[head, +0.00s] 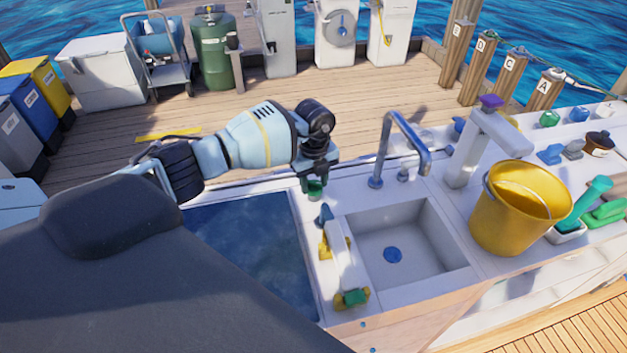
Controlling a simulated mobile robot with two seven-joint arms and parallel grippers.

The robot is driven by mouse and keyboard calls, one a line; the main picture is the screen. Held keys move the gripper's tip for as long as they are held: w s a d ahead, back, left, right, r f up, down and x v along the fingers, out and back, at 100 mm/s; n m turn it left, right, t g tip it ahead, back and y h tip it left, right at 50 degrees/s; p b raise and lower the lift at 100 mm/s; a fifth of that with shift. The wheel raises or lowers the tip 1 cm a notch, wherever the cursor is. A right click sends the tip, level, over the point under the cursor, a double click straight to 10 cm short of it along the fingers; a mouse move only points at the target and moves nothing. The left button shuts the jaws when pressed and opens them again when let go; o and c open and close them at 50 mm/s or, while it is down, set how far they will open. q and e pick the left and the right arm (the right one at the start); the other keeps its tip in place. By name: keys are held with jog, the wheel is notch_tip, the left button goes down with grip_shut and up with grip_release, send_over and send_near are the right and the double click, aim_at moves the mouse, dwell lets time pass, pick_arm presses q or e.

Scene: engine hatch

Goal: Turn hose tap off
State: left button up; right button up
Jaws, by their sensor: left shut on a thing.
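My left gripper (316,172) reaches in from the left and points down at the strip between the water-filled basin and the sink. It is shut on a small dark green piece (314,188), mostly hidden by the fingers; I cannot tell if this is the hose tap's handle. Just below it, apart from the fingers, is a white fitting (343,255) with yellow parts, a blue piece and a green end. A white tap (483,140) with a purple top stands right of the sink. A curved metal faucet (392,150) rises behind the sink. My right gripper is not in view.
The basin (250,245) is left of the strip and the sink (400,245) right of it. A yellow bucket (519,215) and small coloured items crowd the right counter. Bins, a cart (160,55) and white cabinets stand across the deck, whose middle is largely clear.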

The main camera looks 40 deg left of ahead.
aim_at(314, 182)
pick_arm(q)
jog(key=m, duration=0.5)
jog(key=shift+m, duration=0.4)
jog(key=m, duration=0.5)
jog(key=shift+m, duration=0.6)
jog(key=o, duration=1)
jog(key=shift+r, duration=0.1)
jog(key=shift+r, duration=3.8)
